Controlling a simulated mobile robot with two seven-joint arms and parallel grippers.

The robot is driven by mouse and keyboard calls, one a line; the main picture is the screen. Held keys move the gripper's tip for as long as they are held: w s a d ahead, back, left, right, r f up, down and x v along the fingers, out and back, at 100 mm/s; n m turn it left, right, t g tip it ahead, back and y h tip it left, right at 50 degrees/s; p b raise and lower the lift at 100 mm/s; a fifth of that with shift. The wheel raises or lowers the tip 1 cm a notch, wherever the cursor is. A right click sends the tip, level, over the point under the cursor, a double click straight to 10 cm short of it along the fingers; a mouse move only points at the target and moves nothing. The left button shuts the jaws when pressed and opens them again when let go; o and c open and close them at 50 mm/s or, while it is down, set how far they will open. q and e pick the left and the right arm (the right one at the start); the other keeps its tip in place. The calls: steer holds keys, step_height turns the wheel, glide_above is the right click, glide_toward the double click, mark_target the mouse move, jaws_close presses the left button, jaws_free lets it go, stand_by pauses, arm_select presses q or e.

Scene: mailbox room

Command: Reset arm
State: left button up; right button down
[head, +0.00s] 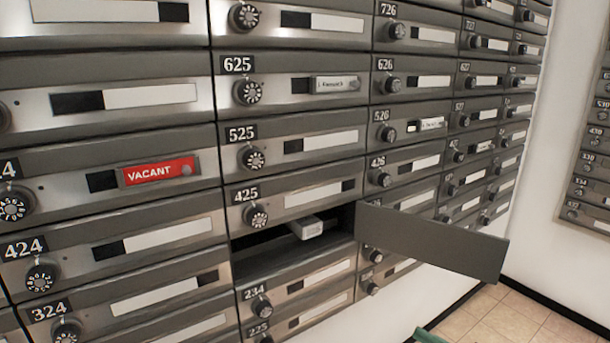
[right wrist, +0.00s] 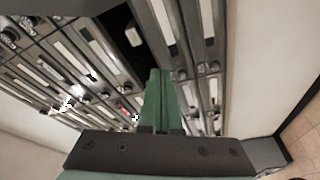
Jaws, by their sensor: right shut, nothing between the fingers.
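My right gripper (right wrist: 158,78) shows in the right wrist view, its green fingers closed together and holding nothing. In the head view only a small green piece of it (head: 428,337) shows at the bottom edge, below the open mailbox door (head: 435,240). The door is swung out to the right from an open mailbox (head: 255,268) below number 425. A small white box (head: 306,228) sits inside that opening; it also shows in the right wrist view (right wrist: 133,36). My left gripper is not in view.
Rows of closed grey mailboxes with dials and number plates fill the wall. A red VACANT label (head: 161,172) is on one at the left. More mailboxes (head: 592,165) stand at the far right. Tiled floor (head: 505,315) and white wall are clear at lower right.

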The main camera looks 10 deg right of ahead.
steer(key=s+a+m+t+h, duration=0.1)
steer(key=s+a+m, duration=0.3)
steer(key=a, duration=0.4)
steer(key=s+a+m+t+h, duration=0.1)
steer(key=s+a+m+h, duration=0.2)
steer(key=a, duration=0.5)
steer(key=s+a+r+m+h+p, duration=0.1)
steer(key=s+a+r+m+h, duration=0.1)
steer(key=s+a+r+m, duration=0.4)
arm_select(q)
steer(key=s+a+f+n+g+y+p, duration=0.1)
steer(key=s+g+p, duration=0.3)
steer(key=p, duration=0.7)
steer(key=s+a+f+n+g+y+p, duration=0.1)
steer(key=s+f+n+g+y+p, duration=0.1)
steer(key=p, duration=0.8)
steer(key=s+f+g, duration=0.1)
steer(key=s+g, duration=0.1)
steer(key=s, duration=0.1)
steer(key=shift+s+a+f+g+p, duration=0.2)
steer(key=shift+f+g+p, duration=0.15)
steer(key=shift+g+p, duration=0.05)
arm_select(e)
steer(key=s+d+f+m+g+h, duration=0.3)
steer(key=s+d+m+g, duration=0.1)
steer(key=s+g, duration=0.4)
steer(key=shift+s+f+m+h, duration=0.35)
steer(key=shift+s+m, duration=0.25)
steer(key=shift+m, duration=0.2)
